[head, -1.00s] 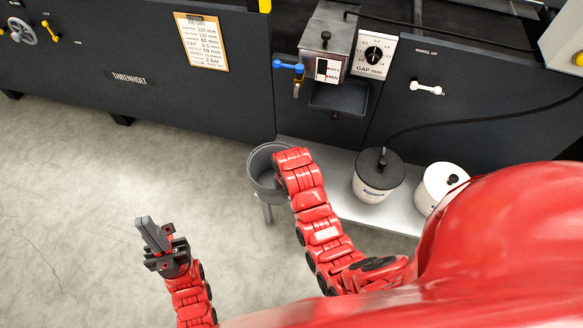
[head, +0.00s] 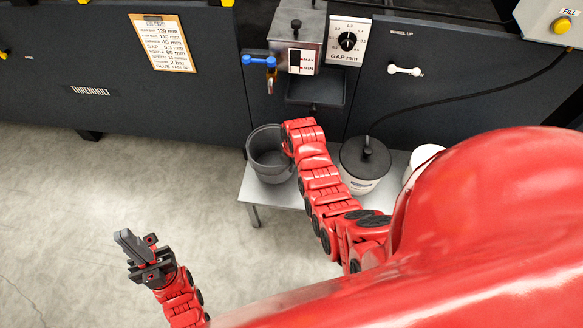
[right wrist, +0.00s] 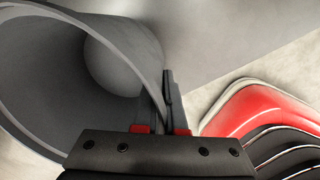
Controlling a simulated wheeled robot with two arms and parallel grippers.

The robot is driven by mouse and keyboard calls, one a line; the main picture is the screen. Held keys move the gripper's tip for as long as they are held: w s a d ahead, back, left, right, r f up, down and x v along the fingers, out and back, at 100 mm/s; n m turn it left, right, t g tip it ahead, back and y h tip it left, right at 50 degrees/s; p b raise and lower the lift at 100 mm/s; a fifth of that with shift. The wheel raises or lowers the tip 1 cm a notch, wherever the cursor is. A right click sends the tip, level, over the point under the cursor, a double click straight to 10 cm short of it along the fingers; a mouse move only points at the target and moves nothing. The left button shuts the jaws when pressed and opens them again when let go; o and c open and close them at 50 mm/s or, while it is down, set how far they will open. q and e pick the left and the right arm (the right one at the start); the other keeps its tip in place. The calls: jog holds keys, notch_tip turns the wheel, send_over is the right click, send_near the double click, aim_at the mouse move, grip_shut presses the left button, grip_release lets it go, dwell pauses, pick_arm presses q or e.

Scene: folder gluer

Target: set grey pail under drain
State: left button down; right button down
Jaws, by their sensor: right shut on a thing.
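The grey pail (head: 255,163) is upright over the left end of a low grey shelf. I cannot tell whether its base touches the shelf. The blue-handled drain valve (head: 259,61), with a brass-coloured spout pointing down, is on the machine front, almost straight above the pail in the head view. My right gripper (right wrist: 165,108) is shut on the pail's rim; one finger is inside the wall and one outside. In the head view my right arm's links hide it. The pail's open inside (right wrist: 110,60) looks empty. My left gripper (head: 128,245) is shut and empty, over the floor at lower left.
The low shelf (head: 254,191) also holds a white pot with a black lid (head: 365,165) and a second white pot (head: 421,160), close to my right arm. A black tray (head: 315,91) juts from the machine under the glue box (head: 298,30). Floor at left is clear.

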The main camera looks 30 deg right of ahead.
jog(key=shift+w+d+f, duration=0.1)
jog(key=shift+w+d, duration=0.1)
jog(key=shift+d, duration=0.05)
jog(key=shift+w+d, duration=0.2)
jog(key=shift+w, duration=0.1)
jog(key=shift+w+d+f, duration=0.1)
jog(key=shift+f+b, duration=0.3)
jog(key=shift+f, duration=1.35)
jog(key=c, duration=1)
grip_release()
jog(key=shift+f, duration=0.1)
